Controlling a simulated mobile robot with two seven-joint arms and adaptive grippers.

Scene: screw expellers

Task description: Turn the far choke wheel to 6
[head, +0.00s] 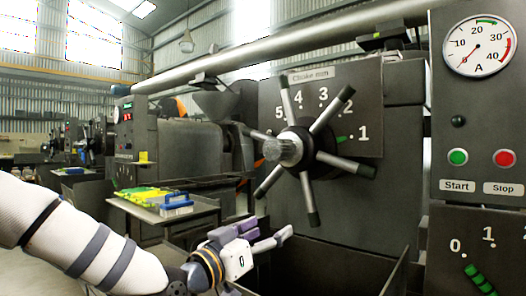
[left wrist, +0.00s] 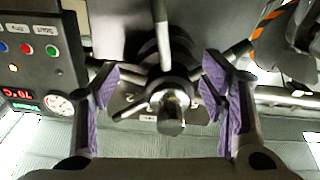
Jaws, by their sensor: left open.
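A dark choke wheel (head: 290,150) with several black-tipped spokes and a bright metal hub stands on a grey plate (head: 375,105) labelled "Choke mm". The figures 5, 4, 3 and 1 show around it; spokes and hub hide part of the scale. A green mark lies just left of the 1. My left gripper (head: 268,236) is open and empty, below and left of the hub. In the left wrist view, a wheel hub (left wrist: 171,112) and spokes appear between the purple-padded fingers of my left gripper (left wrist: 160,85), with no clear contact. My right gripper is out of view.
A panel (head: 480,130) with an ammeter, Start and Stop buttons stands right of the wheel. A tray table (head: 150,210) with yellow and blue items stands left. Further machines (head: 85,140) stand at the far left. A dark bin wall (head: 400,275) lies below the wheel.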

